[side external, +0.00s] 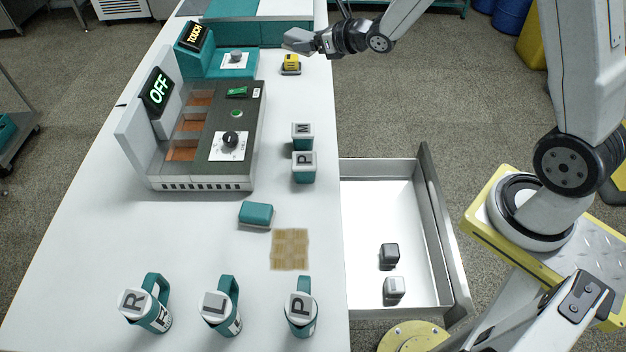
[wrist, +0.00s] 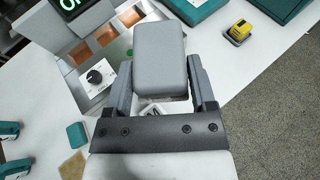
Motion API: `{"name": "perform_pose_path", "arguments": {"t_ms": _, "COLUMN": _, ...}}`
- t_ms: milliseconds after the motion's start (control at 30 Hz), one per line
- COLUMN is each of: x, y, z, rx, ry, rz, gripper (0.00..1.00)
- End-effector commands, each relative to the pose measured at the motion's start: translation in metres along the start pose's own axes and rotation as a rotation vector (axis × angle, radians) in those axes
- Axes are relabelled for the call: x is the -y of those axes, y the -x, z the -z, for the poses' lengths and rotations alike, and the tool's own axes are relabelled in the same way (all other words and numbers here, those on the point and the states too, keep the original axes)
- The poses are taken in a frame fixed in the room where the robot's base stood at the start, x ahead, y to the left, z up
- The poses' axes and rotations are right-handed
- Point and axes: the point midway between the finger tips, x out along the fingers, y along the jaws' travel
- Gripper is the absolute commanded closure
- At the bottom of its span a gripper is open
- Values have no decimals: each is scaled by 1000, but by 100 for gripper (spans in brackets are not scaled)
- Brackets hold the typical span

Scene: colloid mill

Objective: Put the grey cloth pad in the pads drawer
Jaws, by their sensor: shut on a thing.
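My gripper (side external: 311,41) is above the far right part of the white table. It is shut on a grey cloth pad, a rounded block that fills the space between the fingers in the wrist view (wrist: 160,65). The pad (side external: 296,37) also shows at the gripper's tip in the side view. An open drawer (side external: 378,175) juts from the right side of the table, well nearer the camera than my gripper. A dark grey block (side external: 389,254) and a lighter grey block (side external: 394,288) lie inside at its near end.
The mill (side external: 234,150) with its OFF display stands on the table's left. A yellow item (side external: 291,63) sits just below my gripper in the picture. Lettered blocks, a teal block (side external: 256,213), a woven mat (side external: 290,249) and several mugs stand nearer. The drawer's far part is bare.

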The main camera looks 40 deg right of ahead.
Motion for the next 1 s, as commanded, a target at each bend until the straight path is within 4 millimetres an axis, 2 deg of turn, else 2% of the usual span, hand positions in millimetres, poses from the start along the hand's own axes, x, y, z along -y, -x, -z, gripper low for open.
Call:
{"name": "perform_pose_path", "arguments": {"t_ms": 200, "x": -23, "y": 33, "z": -18, "rx": 0, "ry": 24, "rz": -45, "gripper": 94}}
{"name": "perform_pose_path", "arguments": {"t_ms": 500, "x": -46, "y": 68, "z": -28, "rx": -6, "ry": 49, "rz": -88, "gripper": 94}}
{"name": "perform_pose_path", "arguments": {"t_ms": 700, "x": -52, "y": 78, "z": -29, "rx": -10, "ry": 55, "rz": -99, "gripper": 94}}
{"name": "perform_pose_path", "arguments": {"t_ms": 1000, "x": -53, "y": 79, "z": -29, "rx": -11, "ry": 56, "rz": -101, "gripper": 94}}
